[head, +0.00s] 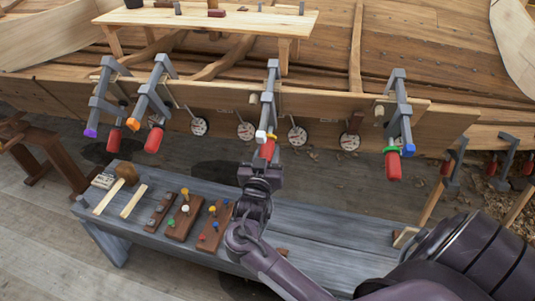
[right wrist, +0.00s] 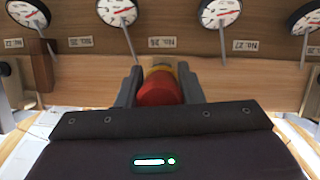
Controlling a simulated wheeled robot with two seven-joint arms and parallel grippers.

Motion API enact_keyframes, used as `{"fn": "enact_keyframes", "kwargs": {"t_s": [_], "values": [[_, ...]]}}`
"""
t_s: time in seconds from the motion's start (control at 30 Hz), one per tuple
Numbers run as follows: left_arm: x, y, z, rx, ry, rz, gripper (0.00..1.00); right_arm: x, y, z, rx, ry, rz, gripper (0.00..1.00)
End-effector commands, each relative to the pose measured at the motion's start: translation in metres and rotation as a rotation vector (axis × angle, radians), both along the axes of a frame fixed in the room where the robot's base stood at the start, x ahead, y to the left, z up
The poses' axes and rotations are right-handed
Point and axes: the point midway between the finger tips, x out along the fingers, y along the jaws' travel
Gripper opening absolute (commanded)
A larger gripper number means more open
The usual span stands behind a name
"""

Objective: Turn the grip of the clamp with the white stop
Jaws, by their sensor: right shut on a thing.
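The clamp with the white stop (head: 261,136) hangs on the hull plank in the middle of the head view. It has a grey frame and a red grip (head: 267,148) at its lower end. My right gripper (head: 265,162) reaches up from below and is shut on that red grip. In the right wrist view the red grip (right wrist: 158,88) sits between the two fingers, with a yellow band behind it. The white stop is not clear there. My left gripper is not in view.
Clamps with purple (head: 91,133), orange (head: 132,122) and green (head: 392,149) stops hang on the same plank. Several round dials (head: 297,135) hang between them. A grey bench (head: 320,225) below carries wooden blocks with coloured pegs (head: 184,215). A pale table (head: 215,20) stands behind.

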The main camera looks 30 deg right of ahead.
Motion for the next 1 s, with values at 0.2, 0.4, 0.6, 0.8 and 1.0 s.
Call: {"fn": "enact_keyframes", "kwargs": {"t_s": [0.2,0.4,0.6,0.8,1.0], "values": [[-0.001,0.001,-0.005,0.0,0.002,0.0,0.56,0.0,0.001,-0.001,0.106,-0.097,0.049,0.11],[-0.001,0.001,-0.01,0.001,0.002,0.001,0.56,0.001,0.001,-0.001,0.189,-0.178,0.092,0.11],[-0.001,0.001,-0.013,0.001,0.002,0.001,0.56,0.002,0.002,0.0,0.247,-0.232,0.121,0.11],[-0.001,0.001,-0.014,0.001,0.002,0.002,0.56,0.002,0.002,0.001,0.271,-0.256,0.132,0.11],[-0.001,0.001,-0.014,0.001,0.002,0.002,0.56,0.002,0.003,0.001,0.274,-0.258,0.134,0.11]]}}
